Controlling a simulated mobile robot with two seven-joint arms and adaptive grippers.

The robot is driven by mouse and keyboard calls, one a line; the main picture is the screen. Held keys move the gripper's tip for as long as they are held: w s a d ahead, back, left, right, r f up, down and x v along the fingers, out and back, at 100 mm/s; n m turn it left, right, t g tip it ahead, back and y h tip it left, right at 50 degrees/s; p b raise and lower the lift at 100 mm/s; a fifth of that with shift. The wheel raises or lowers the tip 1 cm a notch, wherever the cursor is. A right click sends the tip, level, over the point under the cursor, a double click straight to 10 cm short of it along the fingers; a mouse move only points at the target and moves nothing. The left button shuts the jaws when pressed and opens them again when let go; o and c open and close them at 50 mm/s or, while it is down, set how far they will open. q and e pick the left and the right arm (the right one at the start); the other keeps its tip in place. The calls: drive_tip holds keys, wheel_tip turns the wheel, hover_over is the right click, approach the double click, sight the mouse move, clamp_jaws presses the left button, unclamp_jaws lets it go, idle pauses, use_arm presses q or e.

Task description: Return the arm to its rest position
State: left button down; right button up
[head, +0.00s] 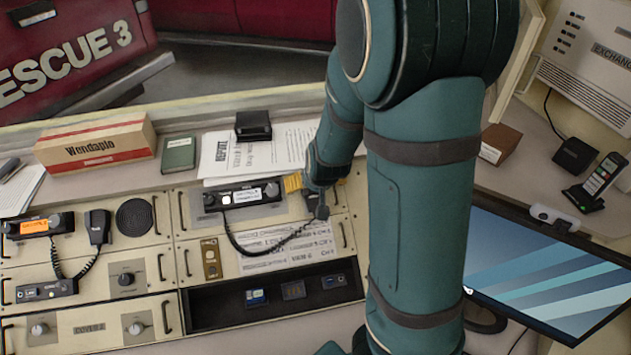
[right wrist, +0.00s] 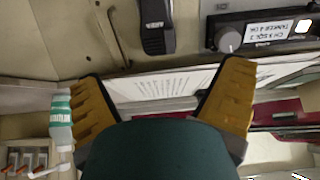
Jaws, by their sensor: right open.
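My right arm is teal and fills the centre right of the head view, reaching over the console. My right gripper (head: 296,184) is small there, partly hidden by its own wrist, with a yellow finger at the right end of a black radio (head: 240,196). In the right wrist view the two yellow fingers of the right gripper (right wrist: 162,72) are spread apart with nothing held between them. A black handset (right wrist: 155,25) and a labelled radio (right wrist: 265,32) lie beyond the fingertips. My left gripper does not show.
A console (head: 100,268) with an orange-lit radio (head: 38,226), a speaker and an open dark drawer (head: 210,310) spans the front. A box (head: 97,145), green book (head: 178,155) and papers (head: 262,150) lie on the shelf. A monitor (head: 545,268) and phone (head: 598,180) stand right.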

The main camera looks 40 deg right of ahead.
drive_tip(key=shift+r, duration=0.1)
idle(0.6)
